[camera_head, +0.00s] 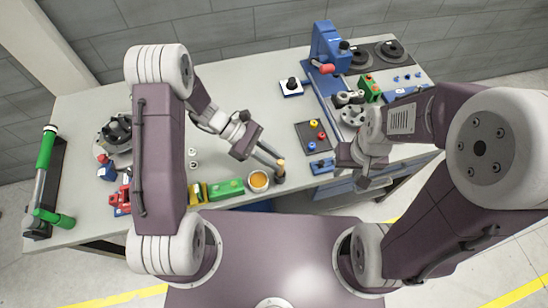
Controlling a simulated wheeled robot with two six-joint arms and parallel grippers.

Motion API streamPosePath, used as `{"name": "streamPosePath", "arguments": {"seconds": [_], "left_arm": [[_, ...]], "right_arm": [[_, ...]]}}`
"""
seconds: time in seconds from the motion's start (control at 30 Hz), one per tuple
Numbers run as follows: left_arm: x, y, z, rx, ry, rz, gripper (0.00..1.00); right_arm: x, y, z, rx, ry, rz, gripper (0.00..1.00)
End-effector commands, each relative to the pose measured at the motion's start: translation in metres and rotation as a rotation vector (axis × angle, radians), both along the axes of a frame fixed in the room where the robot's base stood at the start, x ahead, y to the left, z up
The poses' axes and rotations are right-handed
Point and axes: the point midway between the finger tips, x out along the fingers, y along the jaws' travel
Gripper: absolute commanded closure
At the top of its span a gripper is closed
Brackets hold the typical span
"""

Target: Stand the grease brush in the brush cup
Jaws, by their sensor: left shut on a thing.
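My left gripper (273,160) reaches over the front middle of the table and is shut on the grease brush (281,165), a small upright tan stick. The brush is at the mouth of a small dark brush cup (280,178) near the front edge. Its lower end is hidden, so I cannot tell whether it rests on the cup's bottom. A pot with orange contents (258,181) stands just left of the cup. My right gripper (363,182) hangs off the table's front edge at the right, away from the brush; its jaw opening is too small to read.
A green block (227,188) and a yellow block (197,192) lie left of the pot. A dark tray with coloured knobs (313,136) and a blue block (322,165) lie to the right. A blue press (327,45) stands behind. The table's back middle is clear.

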Motion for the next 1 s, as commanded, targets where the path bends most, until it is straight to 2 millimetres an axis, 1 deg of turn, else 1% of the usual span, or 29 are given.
{"name": "streamPosePath", "arguments": {"seconds": [0.03, 0.2, 0.23, 0.27, 0.3, 0.33, 0.67, 0.77, 1.0], "left_arm": [[0.000, 0.000, -0.003, 0.000, 0.000, 0.000, 1.00], [0.000, 0.000, -0.002, 0.000, 0.000, 0.000, 1.00], [0.000, 0.000, -0.002, 0.000, 0.000, 0.000, 0.76], [0.000, 0.000, -0.002, 0.000, 0.000, 0.000, 0.68], [0.000, 0.000, -0.002, 0.000, 0.000, 0.000, 0.57], [0.000, 0.000, -0.002, 0.000, 0.000, 0.000, 0.53], [0.000, 0.000, 0.001, 0.000, 0.000, 0.000, 0.53], [0.000, 0.000, 0.012, 0.000, -0.001, -0.001, 0.53], [0.000, 0.000, 0.050, 0.000, -0.001, -0.001, 0.53]], "right_arm": [[0.000, 0.000, -0.002, 0.000, 0.000, 0.000, 0.64], [0.000, 0.000, -0.001, 0.000, 0.000, 0.000, 0.64], [0.000, 0.000, -0.001, 0.000, 0.000, 0.000, 0.64], [0.000, 0.000, -0.001, 0.000, 0.000, 0.000, 0.64], [0.000, 0.000, -0.001, 0.000, 0.000, 0.000, 0.64], [0.000, 0.000, -0.001, 0.000, 0.000, 0.000, 0.64], [0.000, 0.000, 0.001, 0.000, 0.000, 0.000, 0.64], [0.000, 0.000, 0.011, 0.000, 0.000, 0.000, 0.64], [0.000, 0.000, 0.045, 0.000, 0.000, 0.000, 0.64]]}}
